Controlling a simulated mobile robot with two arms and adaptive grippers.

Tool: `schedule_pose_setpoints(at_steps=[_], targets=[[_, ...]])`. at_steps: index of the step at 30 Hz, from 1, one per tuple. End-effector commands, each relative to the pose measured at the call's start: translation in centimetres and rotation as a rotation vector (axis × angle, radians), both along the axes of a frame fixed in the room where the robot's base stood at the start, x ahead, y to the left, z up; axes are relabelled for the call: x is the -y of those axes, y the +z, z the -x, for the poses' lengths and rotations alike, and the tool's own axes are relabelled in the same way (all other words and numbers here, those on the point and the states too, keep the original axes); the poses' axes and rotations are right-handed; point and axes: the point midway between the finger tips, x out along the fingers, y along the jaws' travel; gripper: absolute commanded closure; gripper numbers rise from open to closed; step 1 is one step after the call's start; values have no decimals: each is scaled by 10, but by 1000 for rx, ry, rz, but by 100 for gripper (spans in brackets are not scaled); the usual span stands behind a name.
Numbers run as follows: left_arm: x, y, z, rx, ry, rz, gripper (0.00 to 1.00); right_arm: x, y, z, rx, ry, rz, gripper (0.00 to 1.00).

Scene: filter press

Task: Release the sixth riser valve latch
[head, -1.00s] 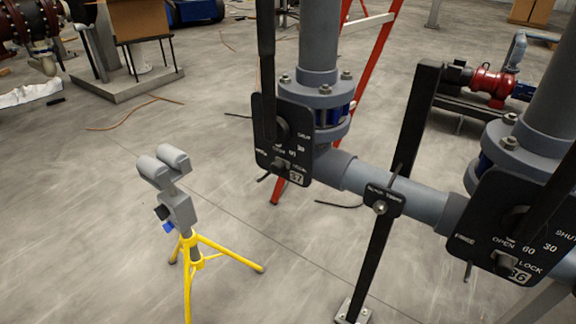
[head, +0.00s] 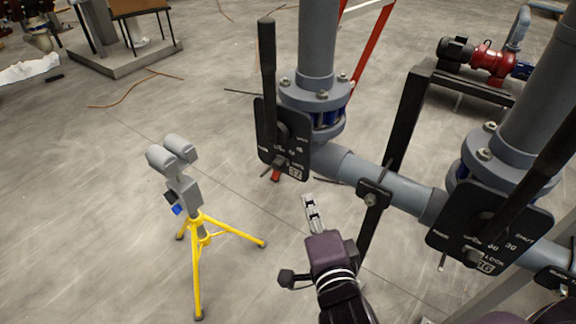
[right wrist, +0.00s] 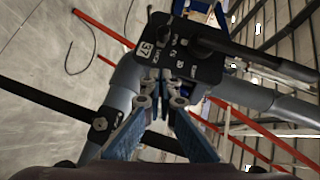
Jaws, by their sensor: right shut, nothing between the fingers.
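A black valve plate marked 37 (head: 298,150) is fixed to a grey riser pipe near the middle of the head view. It carries a long upright black lever (head: 267,70) and a small latch knob (head: 279,163) low on its face. A second plate, apparently marked 36 (head: 515,215), with its own lever and latch (head: 472,257), is at the right. My right gripper (head: 309,203) is shut and empty, below plate 37. In the right wrist view its blue fingers (right wrist: 160,97) point at plate 37 (right wrist: 178,52); contact with the latch cannot be told. My left gripper is not in view.
A grey horizontal pipe (head: 410,193) joins the risers, with a black support post (head: 405,125) beside it. A yellow tripod stand (head: 203,240) with grey rollers stands on the left. Open floor lies between the tripod and the pipework.

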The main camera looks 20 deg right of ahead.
Motion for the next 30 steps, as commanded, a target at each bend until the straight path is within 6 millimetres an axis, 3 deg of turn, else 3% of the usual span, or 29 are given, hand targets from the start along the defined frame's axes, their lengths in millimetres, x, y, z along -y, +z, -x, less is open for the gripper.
schedule_pose_setpoints(at_steps=[14,20,30], targets=[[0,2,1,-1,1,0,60,2,5,-4,9,-5,-10,100],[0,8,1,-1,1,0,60,6,3,-27,12,-6,-7,100],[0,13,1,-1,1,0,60,13,-10,-85,11,-4,-6,100]])
